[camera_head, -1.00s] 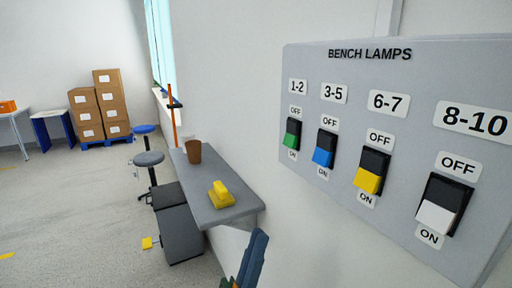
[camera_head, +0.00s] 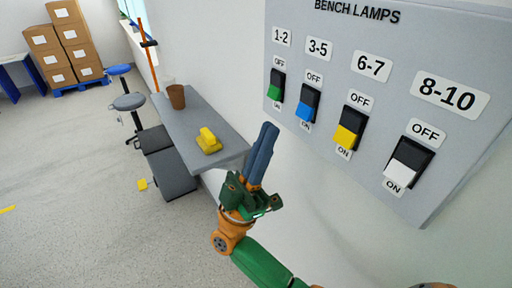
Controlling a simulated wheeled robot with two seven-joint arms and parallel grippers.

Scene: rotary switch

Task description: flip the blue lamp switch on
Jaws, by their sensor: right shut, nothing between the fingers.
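The grey BENCH LAMPS panel (camera_head: 330,150) is on the wall at the right. The blue switch (camera_head: 308,103) sits under the label 3-5, second from the left, with OFF above it and ON below. Its blue part is the lower half and its upper half is black. My right gripper (camera_head: 266,130) is shut and empty, its blue fingers pointing up. In the picture it is below and left of the blue switch, apart from it. My left gripper is not in view.
Green (camera_head: 274,92), yellow (camera_head: 346,137) and white (camera_head: 404,175) switches share the panel. A grey wall bench (camera_head: 205,108) holds a brown cup (camera_head: 177,96) and a yellow object (camera_head: 209,141). Stools and stacked boxes (camera_head: 45,55) stand farther left. The floor at left is mostly clear.

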